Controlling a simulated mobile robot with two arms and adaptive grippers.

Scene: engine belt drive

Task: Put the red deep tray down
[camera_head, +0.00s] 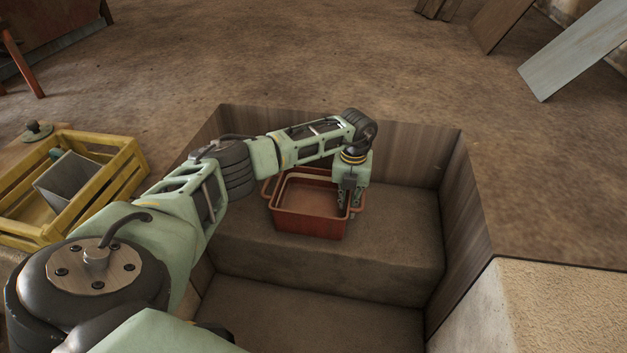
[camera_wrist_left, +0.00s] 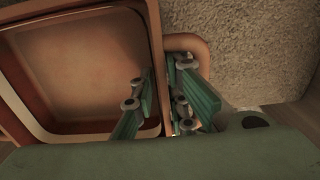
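The red deep tray (camera_head: 310,222) is upright and empty, at the stepped ledge in the sunken pit. It has a loop handle on each side. My left gripper (camera_head: 350,195) points down at its right side. In the left wrist view, the tray (camera_wrist_left: 80,75) fills the upper left. There, the left gripper (camera_wrist_left: 160,78) has one finger inside the tray and the other outside, by the handle (camera_wrist_left: 200,48), with the tray's wall between them. The fingertips look closed on that wall. Whether the tray's underside touches the ledge is hidden. My right gripper is not in view.
The stone ledge (camera_head: 390,235) has bare room right of the tray. Wooden pit walls (camera_head: 455,205) rise around it, with a lower floor (camera_head: 310,315) in front. A yellow crate (camera_head: 125,175) holding a grey box stands at left. Boards (camera_head: 575,50) lie at the back right.

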